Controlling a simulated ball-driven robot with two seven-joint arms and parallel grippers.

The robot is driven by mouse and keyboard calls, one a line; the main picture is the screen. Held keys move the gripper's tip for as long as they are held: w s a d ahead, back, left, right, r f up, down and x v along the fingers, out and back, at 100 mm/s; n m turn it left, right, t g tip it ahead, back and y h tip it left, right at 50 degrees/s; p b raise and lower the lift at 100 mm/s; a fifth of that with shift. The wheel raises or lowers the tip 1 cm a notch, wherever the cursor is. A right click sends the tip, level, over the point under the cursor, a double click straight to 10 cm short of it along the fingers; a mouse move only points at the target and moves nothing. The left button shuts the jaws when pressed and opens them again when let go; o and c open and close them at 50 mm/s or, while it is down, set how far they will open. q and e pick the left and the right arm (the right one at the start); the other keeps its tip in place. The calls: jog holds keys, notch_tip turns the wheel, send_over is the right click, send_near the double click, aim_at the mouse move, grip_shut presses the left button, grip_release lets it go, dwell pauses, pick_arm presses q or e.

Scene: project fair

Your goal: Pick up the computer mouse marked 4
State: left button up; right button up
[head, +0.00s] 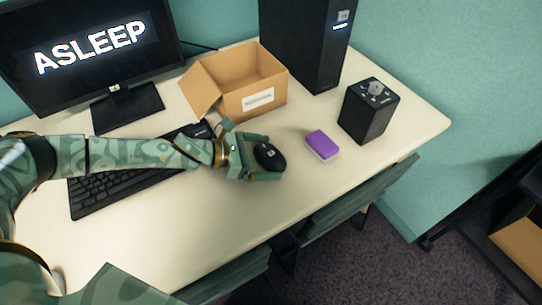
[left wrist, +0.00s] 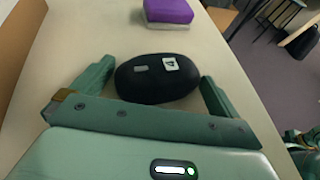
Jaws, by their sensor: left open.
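The black computer mouse (head: 267,157) lies on the white desk, with a small white label on top. In the left wrist view the mouse (left wrist: 155,83) shows a 4 on that label. My left gripper (head: 268,160) is open, with one finger on each side of the mouse. In the left wrist view my left gripper's fingers (left wrist: 150,85) stand apart, with a small gap showing at the right finger; whether the left finger touches cannot be told.
A purple and white block (head: 322,145) lies right of the mouse. An open cardboard box (head: 250,88) stands behind it. A black box with a knob (head: 366,112), a black tower (head: 305,45), a keyboard (head: 110,185) and a monitor (head: 85,50) reading ASLEEP share the desk (head: 200,240).

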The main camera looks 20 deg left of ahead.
pick_arm(q)
jog(key=c, duration=0.7)
